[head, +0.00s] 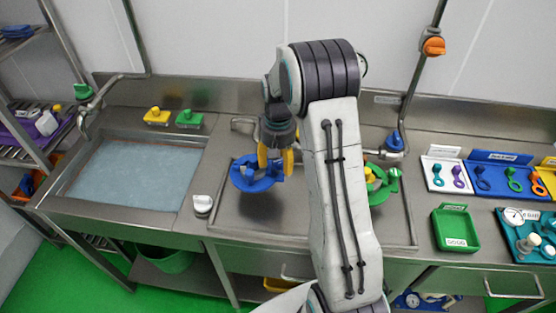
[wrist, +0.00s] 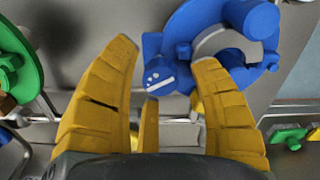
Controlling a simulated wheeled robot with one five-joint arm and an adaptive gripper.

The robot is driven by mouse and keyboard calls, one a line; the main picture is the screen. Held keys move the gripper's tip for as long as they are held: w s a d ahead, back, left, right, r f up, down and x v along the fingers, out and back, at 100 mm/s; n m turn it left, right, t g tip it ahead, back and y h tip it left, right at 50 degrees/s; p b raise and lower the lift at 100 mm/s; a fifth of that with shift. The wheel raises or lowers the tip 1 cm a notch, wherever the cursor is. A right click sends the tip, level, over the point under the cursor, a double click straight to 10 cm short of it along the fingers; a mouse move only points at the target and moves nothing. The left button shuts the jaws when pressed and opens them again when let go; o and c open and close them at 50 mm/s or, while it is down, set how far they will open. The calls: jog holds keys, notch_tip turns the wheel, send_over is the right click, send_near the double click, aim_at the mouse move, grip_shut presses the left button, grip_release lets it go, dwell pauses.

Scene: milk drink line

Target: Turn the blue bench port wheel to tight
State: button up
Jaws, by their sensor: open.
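The blue bench port wheel (head: 243,176) stands over the steel bench, left of my arm in the head view. In the wrist view the blue wheel (wrist: 262,20) fills the top right, with a grey hub part and a white-marked blue tab between my fingertips. My gripper (head: 275,165) points down at the wheel's right side with its yellow fingers open. In the wrist view my gripper (wrist: 165,55) has its fingers apart, near the wheel's edge; I cannot tell whether they touch it.
A green wheel (head: 380,182) is partly hidden behind my arm. A white knob (head: 203,204) sits beside the water-filled sink (head: 130,175). A blue tap handle (head: 395,141) is at the back. A green tray (head: 455,230) and tool trays stand at the right.

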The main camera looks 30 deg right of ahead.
grip_shut()
dwell(0.6)
